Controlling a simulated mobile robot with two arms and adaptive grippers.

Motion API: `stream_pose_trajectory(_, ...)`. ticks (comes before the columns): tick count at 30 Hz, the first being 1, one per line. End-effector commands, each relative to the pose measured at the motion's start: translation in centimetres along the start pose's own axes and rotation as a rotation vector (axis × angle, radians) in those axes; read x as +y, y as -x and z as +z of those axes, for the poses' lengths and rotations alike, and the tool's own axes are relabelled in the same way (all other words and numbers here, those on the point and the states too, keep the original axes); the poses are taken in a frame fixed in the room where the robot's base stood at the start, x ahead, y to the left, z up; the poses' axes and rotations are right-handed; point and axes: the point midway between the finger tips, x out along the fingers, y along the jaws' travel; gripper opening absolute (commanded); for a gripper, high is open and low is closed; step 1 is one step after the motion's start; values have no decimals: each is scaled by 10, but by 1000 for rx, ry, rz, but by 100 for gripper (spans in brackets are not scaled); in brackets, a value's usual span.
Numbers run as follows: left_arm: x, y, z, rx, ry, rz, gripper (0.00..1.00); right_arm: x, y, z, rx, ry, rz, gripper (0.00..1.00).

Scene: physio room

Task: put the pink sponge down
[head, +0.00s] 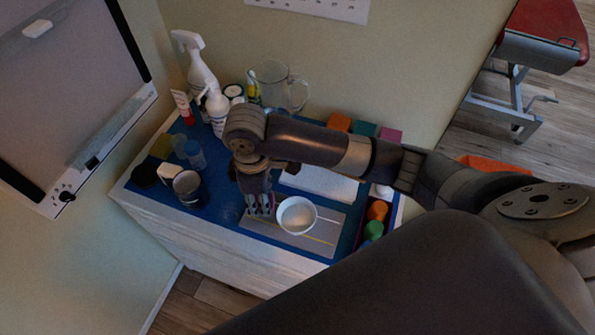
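A pink block (390,135), which looks like the pink sponge, is at the back right of the blue-topped cabinet, beside a teal block (363,129) and an orange block (339,122). My arm hides their lower parts. My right gripper (260,207) points down over the grey mat (285,237), just left of a white bowl (296,215). Its fingers look close together; I see no pink thing between them, but the gap is too small and dark to judge. The pink block is well away from this gripper. My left gripper is not in view.
A dark mug (188,187), small jars, spray bottle (197,66) and pump bottle (217,108) crowd the left of the cabinet (230,211). A clear jug (275,86) stands at the back. A tray of coloured balls (376,211) is right of the bowl.

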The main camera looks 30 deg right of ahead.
Motion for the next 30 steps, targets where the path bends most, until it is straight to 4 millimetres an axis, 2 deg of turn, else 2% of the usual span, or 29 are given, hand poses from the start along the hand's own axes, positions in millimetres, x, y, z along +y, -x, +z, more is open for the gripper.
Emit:
stream_pose_trajectory(5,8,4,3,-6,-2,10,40,11,-5,6,-6,30,0,12)
stream_pose_trajectory(18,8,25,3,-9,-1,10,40,104,-14,64,-5,28,-1,12)
stream_pose_trajectory(29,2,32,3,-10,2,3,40,138,-19,85,-4,30,-1,12)
stream_pose_trajectory(30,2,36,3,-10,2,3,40,134,-28,83,-5,33,-6,12)
